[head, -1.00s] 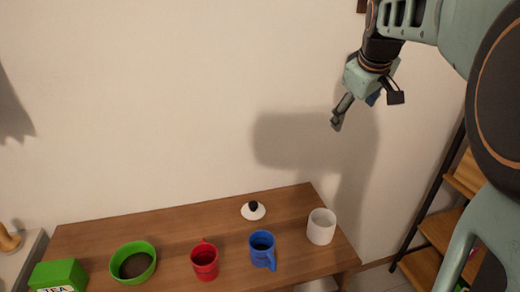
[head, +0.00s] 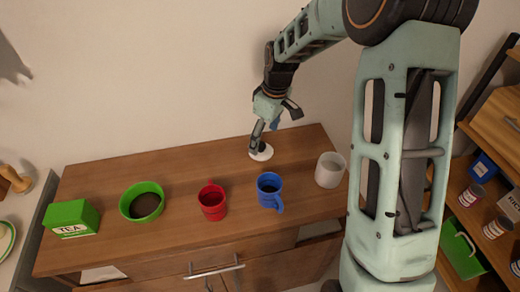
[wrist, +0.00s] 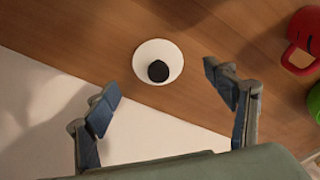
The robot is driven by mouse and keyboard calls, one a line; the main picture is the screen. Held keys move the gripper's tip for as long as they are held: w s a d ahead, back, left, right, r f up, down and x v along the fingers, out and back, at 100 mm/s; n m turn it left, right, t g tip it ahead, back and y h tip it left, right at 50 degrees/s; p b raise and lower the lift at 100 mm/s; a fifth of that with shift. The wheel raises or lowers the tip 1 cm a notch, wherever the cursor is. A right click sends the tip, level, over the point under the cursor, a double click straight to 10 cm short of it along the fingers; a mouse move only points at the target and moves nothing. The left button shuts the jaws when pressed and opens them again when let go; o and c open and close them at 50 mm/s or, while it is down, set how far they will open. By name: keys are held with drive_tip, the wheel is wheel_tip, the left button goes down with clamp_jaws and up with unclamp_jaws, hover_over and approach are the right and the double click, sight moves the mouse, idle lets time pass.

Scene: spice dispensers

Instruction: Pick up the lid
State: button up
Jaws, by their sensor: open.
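The lid (head: 261,153) is a white disc with a black knob, lying near the back edge of the wooden table. In the wrist view the lid (wrist: 158,62) lies just beyond the fingertips, between their lines, with its black knob facing the camera. My gripper (head: 268,133) is above the lid in the head view and covers part of it. In the wrist view my gripper (wrist: 160,80) has its two fingers wide apart with nothing between the pads. Whether a finger touches the lid cannot be told.
On the table (head: 110,178) stand a green tea box (head: 72,218), a green bowl (head: 143,203), a red mug (head: 212,202), a blue mug (head: 269,190) and a white canister (head: 329,170). A wall rises behind. A shelf (head: 490,215) stands at the right.

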sight(261, 144)
drive_tip(key=shift+w+a+f+p, duration=0.15)
drive_tip(key=shift+w+f, duration=0.05)
drive_tip(key=shift+f, duration=0.75)
drive_tip(key=shift+w+a+f+p, duration=0.1)
drive_tip(key=shift+w+a+f, duration=0.1)
drive_tip(key=shift+f, duration=0.7)
drive_tip(key=shift+w+a+f+p, duration=0.15)
drive_tip(key=shift+f, duration=0.8)
drive_tip(key=shift+c, duration=0.5)
drive_tip(key=c, duration=1.1)
